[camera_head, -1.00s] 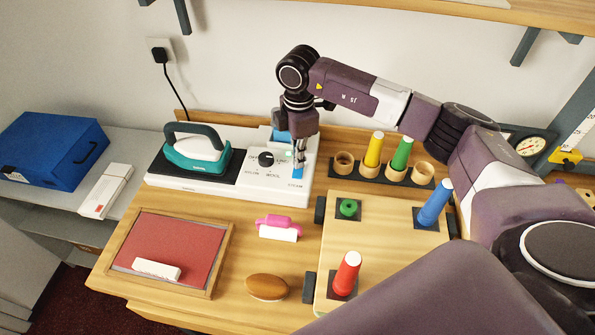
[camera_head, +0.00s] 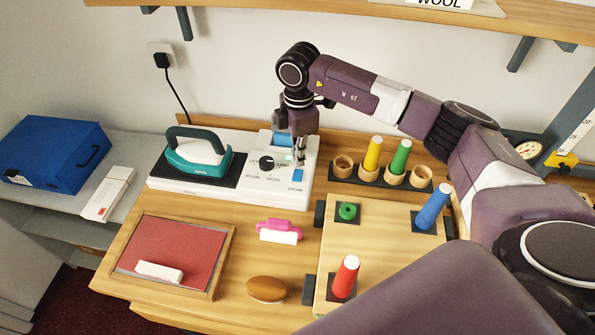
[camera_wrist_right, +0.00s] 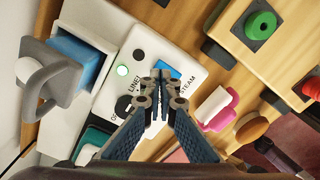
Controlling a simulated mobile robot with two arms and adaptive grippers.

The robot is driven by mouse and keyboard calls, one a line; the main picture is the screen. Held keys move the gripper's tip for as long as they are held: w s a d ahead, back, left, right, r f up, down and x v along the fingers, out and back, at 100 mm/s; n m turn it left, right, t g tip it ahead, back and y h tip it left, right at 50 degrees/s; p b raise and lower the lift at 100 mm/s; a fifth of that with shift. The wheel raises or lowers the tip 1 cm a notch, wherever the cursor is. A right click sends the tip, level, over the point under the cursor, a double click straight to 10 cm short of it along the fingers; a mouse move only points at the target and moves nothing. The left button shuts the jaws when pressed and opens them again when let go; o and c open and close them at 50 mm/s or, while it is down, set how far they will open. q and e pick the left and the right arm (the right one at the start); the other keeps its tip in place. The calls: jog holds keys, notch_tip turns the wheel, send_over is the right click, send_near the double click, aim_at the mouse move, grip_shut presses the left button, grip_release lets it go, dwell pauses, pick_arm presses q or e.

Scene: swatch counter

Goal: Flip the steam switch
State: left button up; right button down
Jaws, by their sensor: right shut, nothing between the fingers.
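The steam switch (camera_head: 297,174) is a small blue rocker at the front right of the white iron station (camera_head: 262,194). In the right wrist view the blue switch (camera_wrist_right: 170,70) is partly hidden behind the fingertips, beside the word STEAM. My right gripper (camera_head: 300,160) is shut and empty, pointing down over the panel. Its fingertips (camera_wrist_right: 161,76) overlap the switch in the wrist view; I cannot tell whether they touch it. My left gripper is not in view.
A teal iron (camera_head: 197,152) rests on the station's left. A blue water tank (camera_head: 282,138) stands behind the panel. To the right are ring holders with yellow and green spools (camera_head: 400,158). A pink roller (camera_head: 279,231) lies in front, with bare wood around it.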

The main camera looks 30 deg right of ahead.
aim_at(298, 171)
jog(key=shift+r+p, duration=1.2)
jog(key=shift+r, duration=0.9)
jog(key=shift+f, duration=0.1)
